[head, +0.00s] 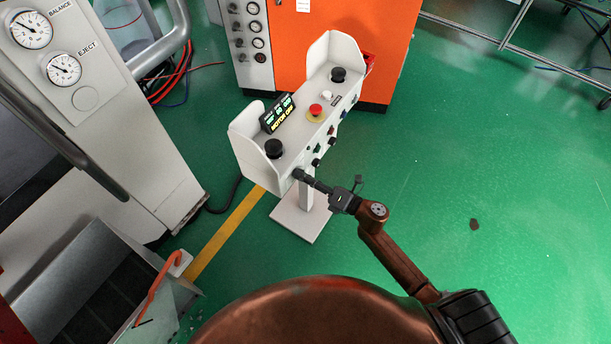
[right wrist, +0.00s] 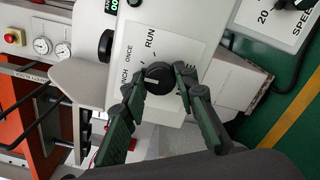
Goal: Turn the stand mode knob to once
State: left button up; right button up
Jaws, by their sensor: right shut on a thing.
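The control stand (head: 290,150) is a white pedestal console with black buttons, a red button and a lit display. Its black mode knob (right wrist: 157,77) shows in the right wrist view on a white plate lettered INCH, ONCE and RUN. A pale mark lies on the knob's face; I cannot tell for sure which label it points at. My right gripper (head: 302,176) reaches the console's near front face, where it hides the knob in the head view. In the right wrist view its green fingers (right wrist: 157,81) are shut on the knob, one on each side. My left gripper is not in view.
An orange cabinet (head: 345,50) stands behind the console. A grey machine with gauges (head: 90,120) fills the left side. A yellow floor line (head: 225,235) runs beside the console's base plate (head: 300,222). The green floor at right is mostly clear.

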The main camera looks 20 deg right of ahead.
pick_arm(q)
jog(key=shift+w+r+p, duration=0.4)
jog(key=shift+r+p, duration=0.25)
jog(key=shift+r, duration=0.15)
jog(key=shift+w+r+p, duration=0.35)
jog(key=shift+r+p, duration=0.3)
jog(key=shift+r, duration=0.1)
pick_arm(e)
jog(key=shift+d+r+m, duration=0.1)
jog(key=shift+m, duration=1.9)
jog(key=o, duration=1.2)
jog(key=shift+c, duration=0.2)
jog(key=v, duration=1.2)
jog(key=shift+w, duration=0.1)
